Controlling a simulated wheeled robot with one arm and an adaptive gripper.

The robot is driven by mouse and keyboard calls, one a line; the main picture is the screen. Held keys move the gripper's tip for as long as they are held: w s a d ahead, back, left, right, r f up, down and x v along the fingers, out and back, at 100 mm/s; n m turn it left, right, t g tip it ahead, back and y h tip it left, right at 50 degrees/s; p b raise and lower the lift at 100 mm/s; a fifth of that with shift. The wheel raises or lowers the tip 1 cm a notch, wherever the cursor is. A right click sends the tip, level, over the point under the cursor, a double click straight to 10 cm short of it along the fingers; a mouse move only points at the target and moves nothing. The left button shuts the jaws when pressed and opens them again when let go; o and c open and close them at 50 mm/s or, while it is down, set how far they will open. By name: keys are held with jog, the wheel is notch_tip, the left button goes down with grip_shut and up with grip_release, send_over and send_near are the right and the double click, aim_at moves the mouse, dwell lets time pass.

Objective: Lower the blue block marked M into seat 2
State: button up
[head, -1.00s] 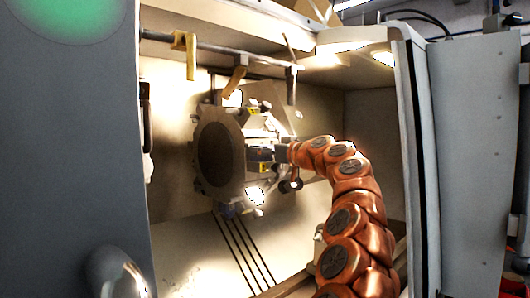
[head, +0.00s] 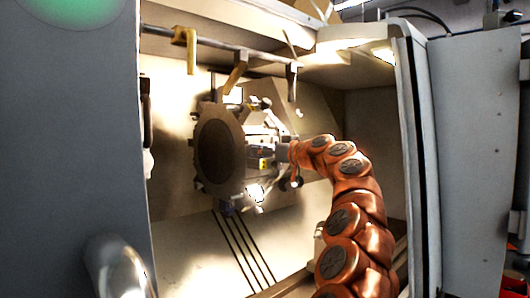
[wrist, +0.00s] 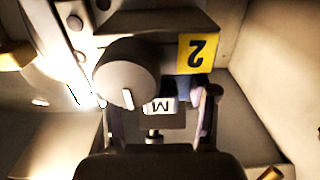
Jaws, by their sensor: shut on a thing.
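In the wrist view my gripper (wrist: 158,124) is shut, with one finger on each side of the block marked M. The block's white label with an upside-down M (wrist: 160,106) shows between the fingers, with a strip of blue (wrist: 183,90) beside it. Seat 2 is the grey holder (wrist: 160,27) with an upside-down yellow 2 plate (wrist: 198,53). The block is close below the holder in the picture; how deep it sits in the seat is hidden. In the head view my gripper (head: 282,153) is at the right side of the turret, beside the small yellow plate (head: 263,163).
A round grey knob (wrist: 125,70) stands in front of the holder and hides part of the block. The turret's dark disc (head: 218,157) is left of my gripper. A rail (head: 225,49) with hanging yellow hooks runs above. The machine door (head: 475,165) stands at the right.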

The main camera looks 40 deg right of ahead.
dwell(0.3)
jog(key=o, duration=1.4)
jog(key=shift+f, duration=0.1)
jog(key=shift+s, duration=0.15)
jog(key=s+d, duration=0.1)
jog(key=s, duration=1)
jog(key=shift+s+d, duration=0.3)
jog(key=shift+d, duration=0.1)
